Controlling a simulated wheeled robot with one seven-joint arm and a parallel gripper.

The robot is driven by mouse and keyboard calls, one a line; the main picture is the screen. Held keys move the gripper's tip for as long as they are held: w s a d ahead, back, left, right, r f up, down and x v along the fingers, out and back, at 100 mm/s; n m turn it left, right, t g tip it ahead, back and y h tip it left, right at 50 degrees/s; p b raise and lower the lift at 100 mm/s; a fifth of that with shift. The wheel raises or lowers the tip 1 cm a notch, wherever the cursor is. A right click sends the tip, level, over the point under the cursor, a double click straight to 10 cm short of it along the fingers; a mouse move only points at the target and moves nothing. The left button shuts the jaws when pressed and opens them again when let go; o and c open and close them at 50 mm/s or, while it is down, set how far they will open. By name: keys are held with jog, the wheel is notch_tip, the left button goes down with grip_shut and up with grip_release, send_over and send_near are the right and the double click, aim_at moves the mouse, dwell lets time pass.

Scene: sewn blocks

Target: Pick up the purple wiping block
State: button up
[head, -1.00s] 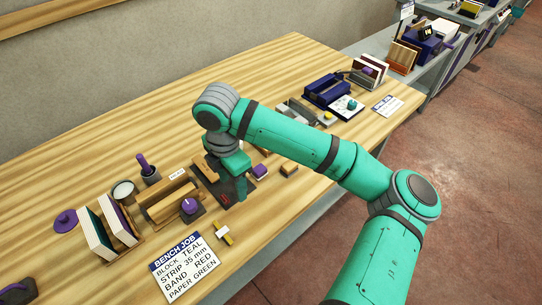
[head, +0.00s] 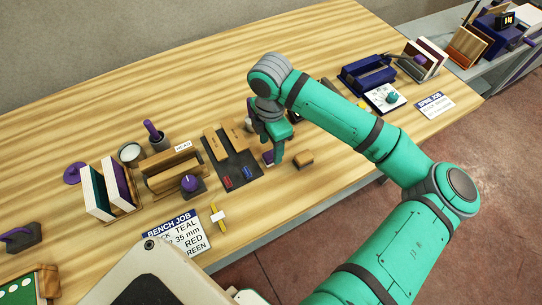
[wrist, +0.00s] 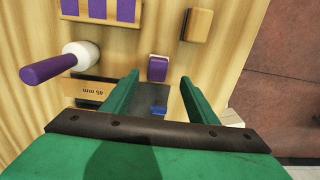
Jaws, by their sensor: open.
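The purple wiping block (wrist: 158,67) is a small purple block with a pale edge, standing on the wooden bench. In the wrist view it lies centred between the lines of my two fingers, just beyond their tips. In the head view the purple block (head: 266,158) shows partly beside my green fingers, which hide some of it. My gripper (wrist: 160,78) is open and empty. In the head view my gripper (head: 276,160) points down at the block, at the right edge of the dark tray. I cannot tell whether a finger touches the block.
A plain wooden block (head: 304,159) stands close to the right. The dark tray (head: 243,178) with wooden pieces lies to the left. A purple-handled tool with a white head (wrist: 80,54) lies near the left finger. The bench's front edge (head: 340,178) is close.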

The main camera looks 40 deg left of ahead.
aim_at(270, 155)
jog(key=shift+w+a+f, duration=0.1)
jog(key=shift+w+f, duration=0.05)
jog(key=shift+f, duration=1.2)
jog(key=shift+w+a+f, duration=0.1)
jog(key=shift+f, duration=1.2)
jog(key=shift+c, duration=0.3)
jog(key=shift+d, duration=0.15)
jog(key=c, duration=1)
jog(key=shift+c, duration=0.6)
jog(key=shift+s+a, duration=0.1)
jog(key=shift+a, duration=0.1)
